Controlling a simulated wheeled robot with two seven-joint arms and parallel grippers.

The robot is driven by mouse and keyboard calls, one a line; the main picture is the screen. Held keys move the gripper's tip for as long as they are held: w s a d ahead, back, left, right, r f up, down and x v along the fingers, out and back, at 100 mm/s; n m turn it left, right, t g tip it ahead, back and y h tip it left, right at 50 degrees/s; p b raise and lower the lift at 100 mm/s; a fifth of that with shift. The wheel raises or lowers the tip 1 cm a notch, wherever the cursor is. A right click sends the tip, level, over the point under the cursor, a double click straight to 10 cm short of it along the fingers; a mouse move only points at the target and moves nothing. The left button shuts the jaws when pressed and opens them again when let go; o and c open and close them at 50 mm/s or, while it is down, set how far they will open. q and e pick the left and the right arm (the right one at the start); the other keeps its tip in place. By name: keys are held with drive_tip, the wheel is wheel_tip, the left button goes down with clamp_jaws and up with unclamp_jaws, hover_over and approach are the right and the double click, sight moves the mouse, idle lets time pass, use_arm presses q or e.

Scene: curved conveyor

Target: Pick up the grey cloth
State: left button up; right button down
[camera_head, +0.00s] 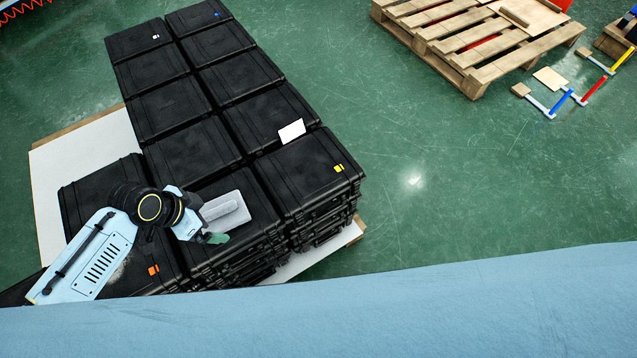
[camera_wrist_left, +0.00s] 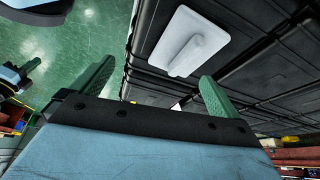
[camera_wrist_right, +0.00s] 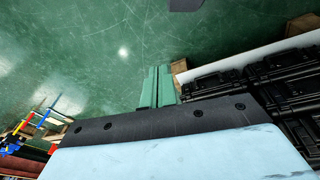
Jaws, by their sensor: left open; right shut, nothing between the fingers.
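The light grey piece (camera_head: 226,211), which I take for the grey cloth, lies flat on a black case in the near row. It has rounded corners and a raised bar on top. In the left wrist view the grey piece (camera_wrist_left: 193,42) lies ahead of the fingers, toward the right one. My left gripper (camera_head: 216,238) is beside its near edge in the head view; its fingers (camera_wrist_left: 157,70) are spread with nothing between them. My right gripper (camera_wrist_right: 157,70) has its green fingers together and empty, over the floor; it is outside the head view.
A small white card (camera_head: 292,131) lies on one case. A wooden pallet (camera_head: 470,40) and coloured-handled tools (camera_head: 560,103) are at the upper right. The green floor between is clear.

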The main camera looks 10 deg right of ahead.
sight(218, 209)
use_arm(q)
drive_tip(key=w+a+r+m, duration=0.3)
drive_tip(key=w+a+r, duration=0.1)
use_arm(e)
wheel_tip(218, 209, down, 4)
drive_tip(key=s+d, duration=0.2)
drive_tip(key=d, duration=0.1)
use_arm(q)
drive_tip(key=shift+g+h, duration=0.3)
drive_tip(key=shift+g, duration=0.1)
drive_tip(key=b+x, duration=0.3)
drive_tip(key=x, duration=0.4)
drive_tip(key=shift+s+d+f+b, duration=0.15)
drive_tip(key=shift+f+b, duration=0.15)
drive_tip(key=b+x, duration=0.2)
drive_tip(key=x, duration=0.3)
drive_tip(key=shift+b, duration=0.3)
drive_tip(key=shift+w+d+f, duration=0.1)
drive_tip(key=shift+w+f, duration=0.15)
drive_tip(key=shift+f, duration=0.1)
use_arm(e)
drive_tip(key=w+a+r, duration=0.2)
drive_tip(key=w+r, duration=0.1)
drive_tip(key=r, duration=0.3)
drive_tip(key=w+a+r, duration=0.3)
drive_tip(key=r, duration=0.3)
drive_tip(key=shift+w+a+r+t, duration=0.2)
drive_tip(key=shift+a+r+t, duration=0.05)
drive_tip(key=shift+a+t, duration=0.15)
